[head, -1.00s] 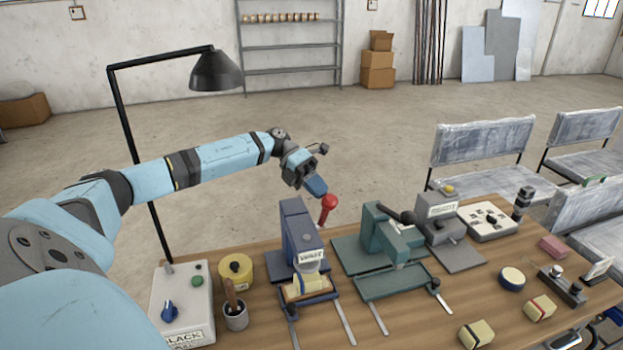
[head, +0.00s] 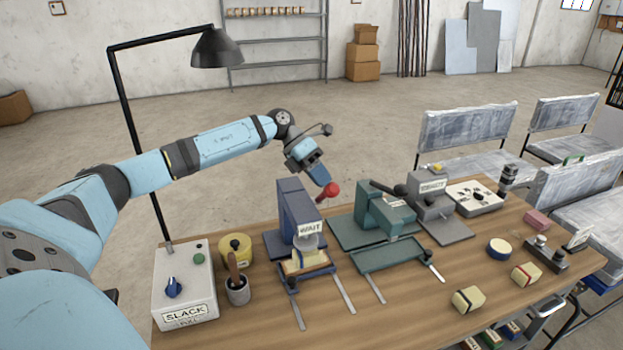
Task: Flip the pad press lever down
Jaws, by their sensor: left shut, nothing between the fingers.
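The blue press (head: 292,208) stands on the bench with a "WAIT" label on its front. Its lever ends in a red knob (head: 329,190) on a short stem that leans up and to the right. My left gripper (head: 321,177) is shut and empty. Its blue fingertips are just above the red knob and look to touch it or nearly so. A cream and yellow block (head: 306,263) sits in the press under its head. My right gripper is not in view.
A green press (head: 382,215) stands close to the right, with a grey device (head: 433,200) beyond it. A slack control box (head: 184,287), a yellow tin (head: 235,249) and a cup (head: 237,289) are to the left. A black lamp (head: 216,47) rises behind.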

